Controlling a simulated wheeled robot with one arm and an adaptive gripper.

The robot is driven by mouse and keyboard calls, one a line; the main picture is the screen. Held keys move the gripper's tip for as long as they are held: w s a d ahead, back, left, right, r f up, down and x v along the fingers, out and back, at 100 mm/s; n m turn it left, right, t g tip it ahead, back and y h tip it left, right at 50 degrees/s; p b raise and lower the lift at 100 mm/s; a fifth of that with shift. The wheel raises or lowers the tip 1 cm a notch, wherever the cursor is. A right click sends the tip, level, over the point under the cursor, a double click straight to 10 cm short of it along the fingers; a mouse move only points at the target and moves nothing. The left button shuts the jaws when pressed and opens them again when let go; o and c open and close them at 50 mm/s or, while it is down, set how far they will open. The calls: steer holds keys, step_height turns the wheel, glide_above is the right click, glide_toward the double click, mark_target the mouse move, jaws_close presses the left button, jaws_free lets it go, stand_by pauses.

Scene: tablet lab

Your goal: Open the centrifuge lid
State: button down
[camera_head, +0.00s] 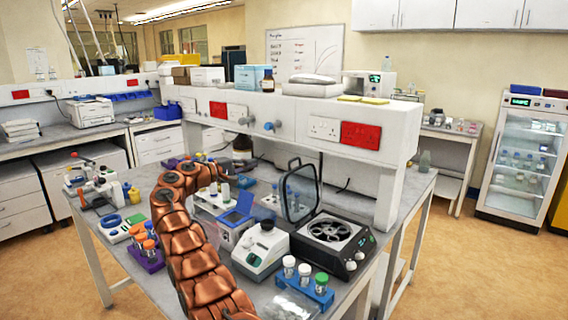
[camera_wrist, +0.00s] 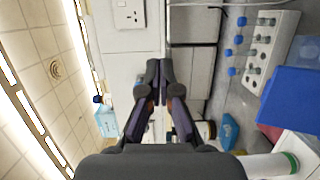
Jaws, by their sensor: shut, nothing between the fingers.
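The centrifuge (camera_head: 345,250) is a squat white and black box on the bench, right of my copper arm in the head view. Its lid (camera_head: 301,192), a clear panel with a dark frame, stands raised at the back left side of the housing. The round rotor (camera_head: 332,232) is uncovered. My gripper (camera_wrist: 158,75) is shut and empty, its dark fingertips together in the wrist view. In the head view my arm bends up and away to the left of the centrifuge, and its end is hard to make out. The centrifuge is not recognisable in the wrist view.
A small grey-white device (camera_head: 262,248) stands just left of the centrifuge. A blue rack (camera_head: 312,292) of capped tubes stands in front. A raised white shelf (camera_head: 330,105) with sockets runs behind. A purple rack (camera_head: 146,257) sits left of my arm.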

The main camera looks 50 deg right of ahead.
steer(key=s+d+p, duration=0.2)
steer(key=d+p, duration=0.4)
steer(key=d, duration=0.4)
steer(key=shift+s+f, duration=0.2)
stand_by(0.3)
steer(key=shift+s+d+b, duration=0.1)
steer(key=shift+s+b, duration=0.1)
steer(key=shift+b, duration=0.45)
steer(key=shift+s+d+r+b, duration=0.15)
steer(key=shift+s+b, duration=1.35)
steer(key=shift+b, duration=1.65)
